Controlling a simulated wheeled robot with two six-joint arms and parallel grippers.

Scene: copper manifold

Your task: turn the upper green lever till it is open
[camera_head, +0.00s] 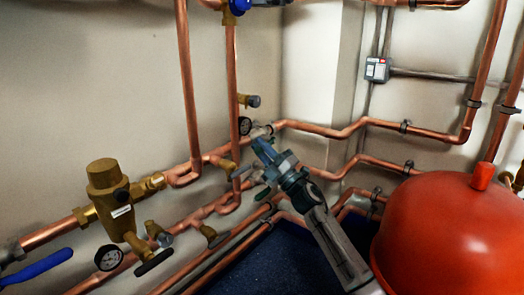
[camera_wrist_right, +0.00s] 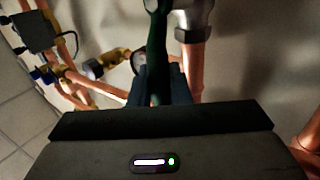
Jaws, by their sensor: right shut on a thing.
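The upper green lever (camera_wrist_right: 156,45) runs down from the top of the right wrist view, beside a metal fitting on a copper pipe. My right gripper (camera_wrist_right: 160,82) is shut on it, with the lever between its two dark fingers. In the head view my right gripper (camera_head: 264,155) reaches up to the pipes near the wall corner and hides most of this lever. Another green lever (camera_head: 262,193) shows just below the gripper. My left gripper is not in view.
A large red tank (camera_head: 450,235) stands at the right, close to my right arm. Copper pipes (camera_head: 330,130) run along both walls. A brass valve body (camera_head: 110,200) with a pressure gauge (camera_head: 108,257) and a blue lever (camera_head: 38,267) are at the left.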

